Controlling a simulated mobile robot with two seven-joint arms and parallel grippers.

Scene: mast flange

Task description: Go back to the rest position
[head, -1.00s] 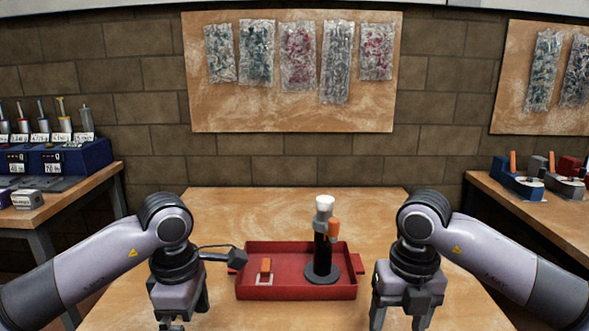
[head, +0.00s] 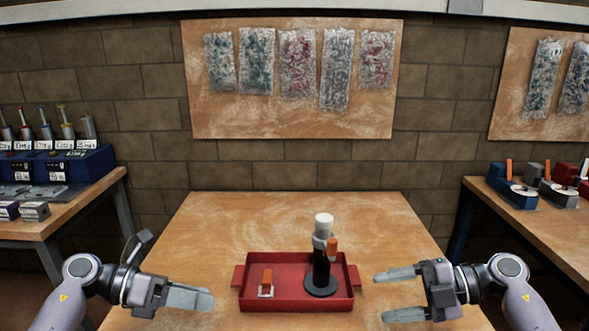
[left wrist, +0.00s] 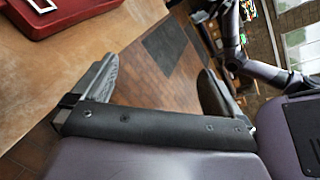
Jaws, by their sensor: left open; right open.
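My left gripper (head: 200,297) is open and empty, left of the red tray, its fingers pointing right towards the tray. In the left wrist view its two fingers (left wrist: 158,80) stand wide apart with nothing between them. My right gripper (head: 392,295) is open and empty, right of the tray, with its fingers pointing left. The red tray (head: 296,304) lies on the wooden table between the grippers. In it stands a black post on a round base (head: 321,281) with a white top and an orange part. Left of the post is a small orange piece with a pale base (head: 266,283).
The wooden table (head: 240,220) is bare behind the tray. A side bench (head: 50,222) with a blue rack stands at the left. Another bench (head: 545,220) with several tools stands at the right. Bags hang on a wall board (head: 290,115).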

